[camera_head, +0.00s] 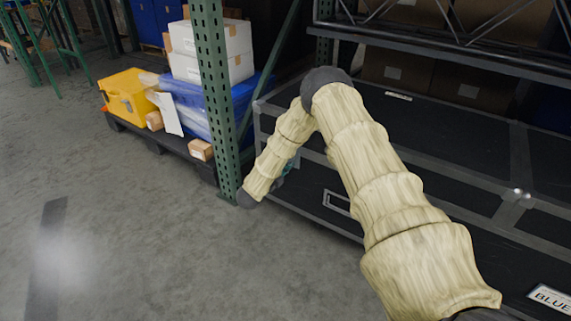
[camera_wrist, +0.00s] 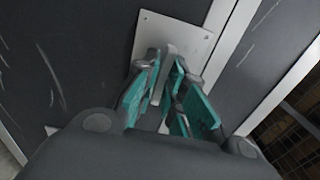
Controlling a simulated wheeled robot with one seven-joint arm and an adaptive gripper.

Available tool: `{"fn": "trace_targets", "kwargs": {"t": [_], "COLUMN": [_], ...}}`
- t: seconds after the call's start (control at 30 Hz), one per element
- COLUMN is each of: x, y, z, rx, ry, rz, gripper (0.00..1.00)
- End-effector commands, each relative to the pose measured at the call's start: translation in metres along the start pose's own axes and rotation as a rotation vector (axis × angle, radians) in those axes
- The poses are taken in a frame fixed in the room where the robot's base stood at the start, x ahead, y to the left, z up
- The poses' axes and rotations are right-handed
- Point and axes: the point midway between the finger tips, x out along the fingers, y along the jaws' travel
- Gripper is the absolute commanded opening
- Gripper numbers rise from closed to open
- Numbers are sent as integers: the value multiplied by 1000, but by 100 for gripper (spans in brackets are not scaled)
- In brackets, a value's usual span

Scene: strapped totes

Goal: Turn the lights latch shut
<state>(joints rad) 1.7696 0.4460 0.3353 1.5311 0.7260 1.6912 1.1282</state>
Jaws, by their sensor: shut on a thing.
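In the wrist view a grey latch lever (camera_wrist: 171,56) stands out from a pale metal plate (camera_wrist: 195,38) on a dark case wall (camera_wrist: 75,60). My gripper (camera_wrist: 167,80), with teal finger pads, is closed around the lever, one finger on each side. The fingers hide the lower part of the lever. No name shows on this latch. In the head view my gripper is mostly hidden behind my arm, with only a bit of teal showing beside the black case (camera_head: 420,130).
A label reading "BLUE" (camera_head: 551,298) is on the case front at lower right. A green rack post (camera_head: 212,90) stands close left of my arm. Beyond it a dark pallet holds a yellow bin (camera_head: 128,95) and white boxes (camera_head: 212,40). The floor (camera_head: 110,220) at left is clear.

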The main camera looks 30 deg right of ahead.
Motion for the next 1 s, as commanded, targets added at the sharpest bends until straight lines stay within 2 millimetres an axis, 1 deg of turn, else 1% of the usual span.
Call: {"fn": "trace_targets", "kwargs": {"t": [0.03,0.17,0.2,0.27,0.57,0.67,0.77,0.87,1.0], "x": [-1,-1,-1,-1,-1,-4,-13,-28,-54], "y": [3,3,3,3,1,1,1,1,1], "z": [-2,-2,-2,-2,0,0,0,0,0], "rx": [-5,-5,-5,-5,-3,-2,-2,-3,-4], "ry": [2,2,2,2,0,-1,0,-2,-2], "rz": [4,4,4,3,1,1,1,2,2], "gripper": [0,0,17,28,29,29,29,29,29]}}
